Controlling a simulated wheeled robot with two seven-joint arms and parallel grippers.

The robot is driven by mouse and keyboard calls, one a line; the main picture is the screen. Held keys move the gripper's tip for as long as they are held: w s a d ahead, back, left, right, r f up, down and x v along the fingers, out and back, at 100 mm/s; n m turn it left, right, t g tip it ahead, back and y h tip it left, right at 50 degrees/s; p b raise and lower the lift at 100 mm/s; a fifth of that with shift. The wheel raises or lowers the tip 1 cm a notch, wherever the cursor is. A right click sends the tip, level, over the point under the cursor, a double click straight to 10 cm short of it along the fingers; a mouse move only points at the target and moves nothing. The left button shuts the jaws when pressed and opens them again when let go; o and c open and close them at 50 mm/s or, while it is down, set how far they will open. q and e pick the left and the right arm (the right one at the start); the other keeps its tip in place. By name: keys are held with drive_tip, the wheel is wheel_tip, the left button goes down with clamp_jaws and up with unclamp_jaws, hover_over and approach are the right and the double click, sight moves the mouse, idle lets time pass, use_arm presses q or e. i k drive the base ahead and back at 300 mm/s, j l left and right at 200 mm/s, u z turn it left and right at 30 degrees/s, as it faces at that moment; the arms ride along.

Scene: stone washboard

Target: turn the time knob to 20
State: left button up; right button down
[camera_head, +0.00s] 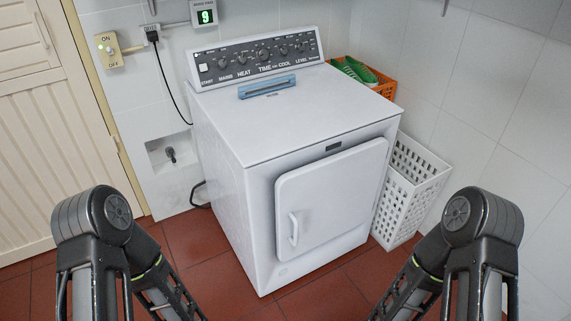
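A white dryer-like machine (290,125) stands against the tiled back wall. Its dark control panel (235,70) carries a row of knobs labelled MAINS, HEAT, TIME, COOL and LEVEL, with a white START button (203,67) at the left. The time knob (264,54) sits near the middle of the panel, above the word TIME. Its pointer and scale are too small to read. A wall display (204,13) shows a green 9. Links of both my arms show at the bottom left and bottom right, but neither gripper is in view.
A blue slotted piece (267,88) lies on the machine top below the panel. An orange basket (386,87) with green items is behind right, and a white basket (412,190) stands right. The wall switch (108,50) is left. The red floor in front looks clear.

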sight(262, 55)
drive_tip(key=i+l, duration=0.15)
drive_tip(key=l, duration=0.3)
drive_tip(key=i+l+z, duration=0.1)
drive_tip(key=l, duration=0.3)
drive_tip(key=i+l, duration=0.25)
drive_tip(key=l, duration=0.2)
drive_tip(key=i+l+z, duration=0.15)
drive_tip(key=l, duration=0.25)
drive_tip(key=i+l, duration=0.2)
drive_tip(key=l, duration=0.2)
drive_tip(key=i+l+z, duration=0.1)
drive_tip(key=l, duration=0.3)
drive_tip(key=i, duration=0.1)
